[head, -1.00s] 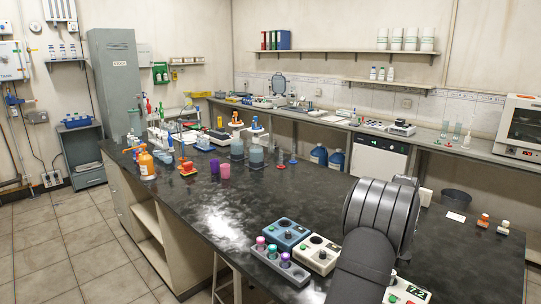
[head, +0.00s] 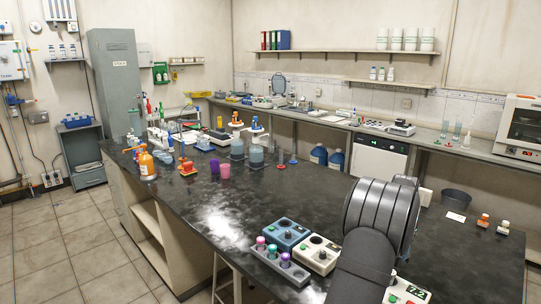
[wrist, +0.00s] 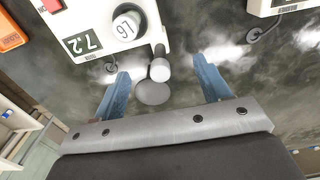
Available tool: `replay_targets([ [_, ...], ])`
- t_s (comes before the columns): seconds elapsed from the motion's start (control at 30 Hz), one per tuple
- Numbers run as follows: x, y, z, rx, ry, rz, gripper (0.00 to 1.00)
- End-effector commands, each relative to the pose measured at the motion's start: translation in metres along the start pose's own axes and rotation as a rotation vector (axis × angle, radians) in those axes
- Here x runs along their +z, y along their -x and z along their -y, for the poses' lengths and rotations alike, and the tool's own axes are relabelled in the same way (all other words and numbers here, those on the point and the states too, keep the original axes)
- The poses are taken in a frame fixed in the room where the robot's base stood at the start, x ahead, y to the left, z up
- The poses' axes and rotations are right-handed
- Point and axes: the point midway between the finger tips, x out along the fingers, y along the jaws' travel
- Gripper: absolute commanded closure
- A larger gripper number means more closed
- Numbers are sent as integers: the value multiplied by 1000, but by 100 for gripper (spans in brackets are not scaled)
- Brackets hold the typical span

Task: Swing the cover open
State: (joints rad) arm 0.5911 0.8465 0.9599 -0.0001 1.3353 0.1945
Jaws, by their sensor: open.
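I cannot tell for sure which part is the cover. My gripper (wrist: 161,72) is open and empty, its two blue fingers apart on either side of the cylinder and disc, with no contact visible. In the head view my arm hides the gripper and most of a white instrument (head: 408,291).
A blue box (head: 287,233), a white box (head: 317,254) and a grey rack (head: 282,268) with several coloured caps stand left of my arm. Bottles and cups stand farther back. The black bench top (head: 215,215) is clear at its left middle.

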Motion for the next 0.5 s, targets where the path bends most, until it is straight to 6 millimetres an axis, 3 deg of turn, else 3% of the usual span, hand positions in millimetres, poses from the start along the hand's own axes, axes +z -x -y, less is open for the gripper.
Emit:
replay_targets([
  [0.5, -1, 38, 0, 0, 0, -2, 31],
])
